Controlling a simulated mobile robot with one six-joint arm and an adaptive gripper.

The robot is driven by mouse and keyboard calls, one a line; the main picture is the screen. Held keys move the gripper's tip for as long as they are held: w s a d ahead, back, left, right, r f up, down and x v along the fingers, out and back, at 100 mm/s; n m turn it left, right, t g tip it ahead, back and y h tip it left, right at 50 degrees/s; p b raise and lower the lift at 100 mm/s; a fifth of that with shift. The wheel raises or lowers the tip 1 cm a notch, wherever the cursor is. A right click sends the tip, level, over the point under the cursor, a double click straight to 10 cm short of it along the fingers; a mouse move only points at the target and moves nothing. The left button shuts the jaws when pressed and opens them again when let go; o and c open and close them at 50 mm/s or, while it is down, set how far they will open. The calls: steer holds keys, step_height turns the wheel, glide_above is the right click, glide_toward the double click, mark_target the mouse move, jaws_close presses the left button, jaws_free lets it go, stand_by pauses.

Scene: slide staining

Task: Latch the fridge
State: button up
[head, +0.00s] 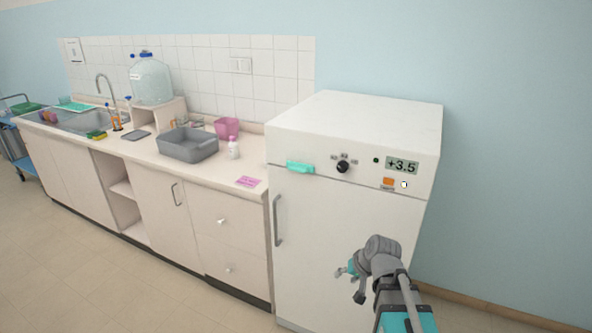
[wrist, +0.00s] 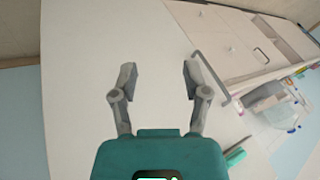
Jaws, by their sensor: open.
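The white fridge (head: 345,220) stands at the right end of the counter, and its door looks closed. A grey vertical handle (head: 278,220) is on the door's left side. A teal latch piece (head: 300,167) sits at the door's top left, on the panel's lower edge. I cannot tell its exact engagement. My gripper (head: 349,284) is open and empty in front of the lower door, right of the handle and below the latch. In the wrist view, my open gripper (wrist: 160,75) faces the white door (wrist: 85,75), with the handle (wrist: 210,77) and the teal latch (wrist: 235,156) to its right.
The fridge panel carries a black knob (head: 343,167), a display (head: 402,165) reading +3.5 and an orange switch (head: 389,181). On the counter are a grey tub (head: 188,146), a white bottle (head: 233,149) and a pink card (head: 248,181). The floor before the drawers is clear.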

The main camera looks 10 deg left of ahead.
steer(key=w+a+r+m+t+y, duration=0.3)
steer(key=w+a+r+t+y, duration=0.15)
steer(key=w+a+r, duration=0.45)
steer(key=m+t+h, duration=0.1)
steer(key=m+t, duration=0.7)
steer(key=m, duration=0.2)
glide_toward(299, 171)
steer(key=shift+r+v, duration=0.2)
steer(key=shift+v, duration=0.9)
steer(key=x, duration=1.3)
steer(key=shift+w+a+f, duration=0.1)
steer(key=shift+w+a, duration=0.05)
steer(key=shift+w, duration=0.25)
jaws_close()
